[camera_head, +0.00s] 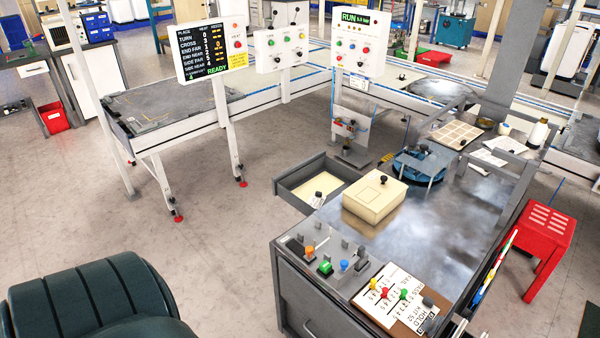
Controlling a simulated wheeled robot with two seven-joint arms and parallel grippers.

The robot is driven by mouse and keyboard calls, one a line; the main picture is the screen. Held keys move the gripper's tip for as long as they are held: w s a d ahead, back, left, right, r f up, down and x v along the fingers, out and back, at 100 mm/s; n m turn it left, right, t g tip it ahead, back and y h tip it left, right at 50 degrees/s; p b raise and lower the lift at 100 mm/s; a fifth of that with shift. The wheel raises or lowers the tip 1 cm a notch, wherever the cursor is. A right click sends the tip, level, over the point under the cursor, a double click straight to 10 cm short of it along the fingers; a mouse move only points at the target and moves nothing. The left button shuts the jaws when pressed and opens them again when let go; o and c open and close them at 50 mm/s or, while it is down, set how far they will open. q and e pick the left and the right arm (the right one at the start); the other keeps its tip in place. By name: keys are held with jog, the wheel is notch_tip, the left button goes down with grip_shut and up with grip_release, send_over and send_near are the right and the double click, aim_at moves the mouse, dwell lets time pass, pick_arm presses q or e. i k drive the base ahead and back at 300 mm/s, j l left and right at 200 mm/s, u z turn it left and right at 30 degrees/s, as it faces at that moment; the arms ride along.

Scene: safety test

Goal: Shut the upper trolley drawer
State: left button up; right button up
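An open grey drawer (293,198) sticks out from the left side of the metal-topped trolley bench (440,230). A pale flat panel (318,187) lies inside it, with a small dark piece at its near end. The bench hides the drawer's inner end, and I cannot tell how it sits relative to other drawers. Neither of my grippers is in view.
A beige box (374,197) with a black knob stands on the bench near the drawer. Coloured knobs and a lettered board (402,297) are at the near end. A dark green padded chair-like shape (90,305) is at lower left. Floor (215,235) left of the drawer is clear.

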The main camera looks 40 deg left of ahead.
aim_at(319, 171)
jog(key=j, duration=0.75)
jog(key=j+z, duration=0.15)
jog(key=j, duration=0.55)
jog(key=k+j, duration=0.1)
jog(key=j, duration=0.65)
jog(key=j+z, duration=0.15)
jog(key=j, duration=0.55)
jog(key=k+j, duration=0.15)
jog(key=j, duration=0.6)
jog(key=k+j+z, duration=0.1)
jog(key=j, duration=0.6)
jog(key=k+j+z, duration=0.1)
jog(key=j, duration=0.65)
jog(key=k+j, duration=0.15)
jog(key=j, duration=0.55)
jog(key=i+j+z, duration=0.4)
jog(key=j, duration=0.15)
jog(key=k, duration=0.05)
